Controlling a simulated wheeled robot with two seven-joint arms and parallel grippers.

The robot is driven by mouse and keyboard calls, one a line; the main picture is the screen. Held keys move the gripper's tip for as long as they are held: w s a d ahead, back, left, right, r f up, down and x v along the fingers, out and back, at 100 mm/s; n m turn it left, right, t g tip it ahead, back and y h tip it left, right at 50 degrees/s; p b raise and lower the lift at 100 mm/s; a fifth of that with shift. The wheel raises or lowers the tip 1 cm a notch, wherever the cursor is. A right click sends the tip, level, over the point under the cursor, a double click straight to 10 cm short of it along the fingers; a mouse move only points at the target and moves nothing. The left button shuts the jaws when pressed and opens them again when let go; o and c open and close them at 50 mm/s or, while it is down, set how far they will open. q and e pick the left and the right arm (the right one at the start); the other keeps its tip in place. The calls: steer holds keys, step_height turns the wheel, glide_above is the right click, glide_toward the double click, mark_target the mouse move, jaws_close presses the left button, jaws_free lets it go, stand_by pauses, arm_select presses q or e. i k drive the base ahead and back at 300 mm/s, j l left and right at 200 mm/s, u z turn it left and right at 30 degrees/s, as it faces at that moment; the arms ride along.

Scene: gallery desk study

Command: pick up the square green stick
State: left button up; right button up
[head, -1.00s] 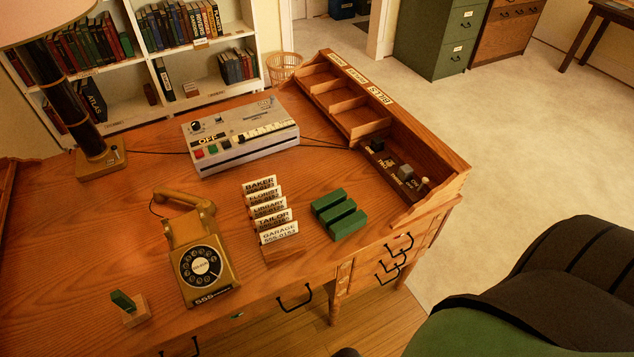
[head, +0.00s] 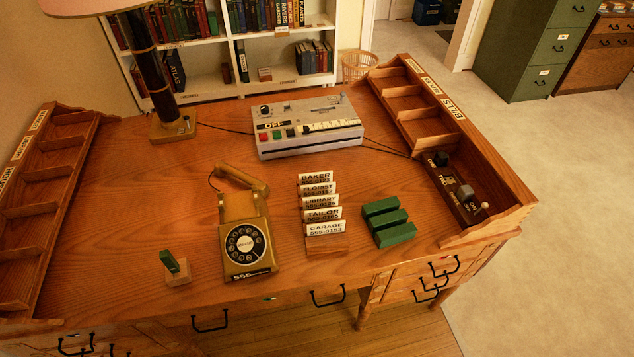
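A small green stick (head: 169,261) with a squarish shape stands tilted in a small light wooden block (head: 177,279) at the front left of the desk. Three green bars (head: 388,222) lie side by side on the desk, right of the name cards. I cannot tell from this view whether the bars are single pieces or a rack. Neither of my grippers is in view.
A dial telephone (head: 243,247) stands right of the small block. A grey machine (head: 308,127) and a lamp (head: 172,125) stand at the back. Pigeonhole racks line the left (head: 38,190) and right (head: 405,103) edges. The desk's middle left is bare.

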mark_target(165, 256)
steer(key=u, duration=1.25)
